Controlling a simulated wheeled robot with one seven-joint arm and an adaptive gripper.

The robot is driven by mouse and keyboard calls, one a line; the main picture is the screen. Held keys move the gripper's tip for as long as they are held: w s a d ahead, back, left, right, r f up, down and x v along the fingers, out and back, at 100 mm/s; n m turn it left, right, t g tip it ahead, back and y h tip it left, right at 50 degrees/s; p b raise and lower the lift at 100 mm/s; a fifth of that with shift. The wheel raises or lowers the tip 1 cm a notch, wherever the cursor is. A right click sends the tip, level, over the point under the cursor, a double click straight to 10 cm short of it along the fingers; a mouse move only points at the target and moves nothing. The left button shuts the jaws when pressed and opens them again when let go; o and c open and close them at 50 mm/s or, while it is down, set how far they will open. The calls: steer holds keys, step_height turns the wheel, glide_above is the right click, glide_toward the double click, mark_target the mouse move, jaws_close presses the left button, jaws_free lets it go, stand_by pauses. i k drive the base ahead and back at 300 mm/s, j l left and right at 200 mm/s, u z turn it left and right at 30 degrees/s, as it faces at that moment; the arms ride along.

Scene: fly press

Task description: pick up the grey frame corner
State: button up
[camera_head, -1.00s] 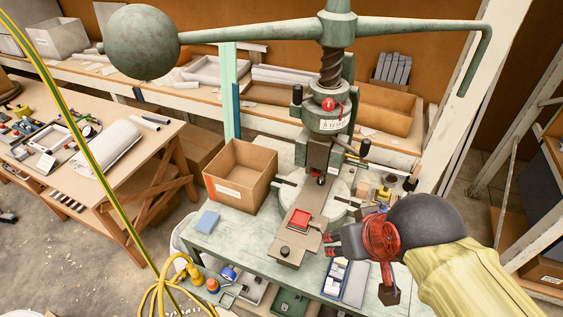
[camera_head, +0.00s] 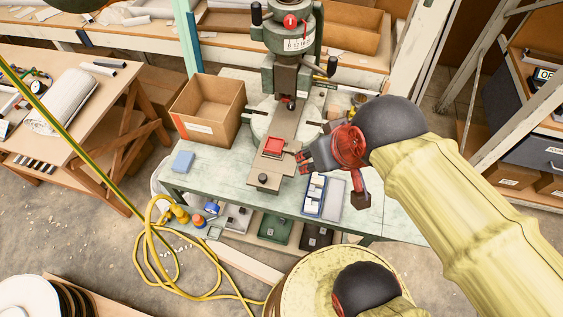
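I cannot make out the grey frame corner for certain; parts this small are hard to tell apart here. My gripper (camera_head: 302,161) is above the green press table (camera_head: 232,186), just right of the red block (camera_head: 273,146) on the press slide. Its two dark fingers point left and look slightly apart, with nothing seen between them. A blue-rimmed tray (camera_head: 309,211) with white pieces lies below and right of my gripper. The fly press (camera_head: 292,75) stands behind, with its slide plate (camera_head: 264,168) reaching toward the front.
An open cardboard box (camera_head: 205,128) and a blue pad (camera_head: 183,162) are on the table's left. Small bins (camera_head: 275,230) sit under its front edge. A yellow hose (camera_head: 150,255) lies on the floor. A wooden bench (camera_head: 85,110) stands at left.

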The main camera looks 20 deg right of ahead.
mark_target(315, 195)
steer(key=k, duration=0.25)
steer(key=k+u, duration=0.15)
steer(key=u, duration=0.2)
steer(key=k+u, duration=0.1)
steer(key=u, duration=0.3)
steer(key=k+j+u, duration=0.1)
steer(key=u, duration=0.25)
steer(key=k+l+u, duration=0.15)
steer(key=l, duration=0.2)
steer(key=l+u, duration=0.1)
steer(key=l, duration=0.25)
steer(key=k+l+u, duration=0.15)
steer(key=l, duration=0.15)
steer(key=k+l+u, duration=0.1)
steer(key=l, duration=0.25)
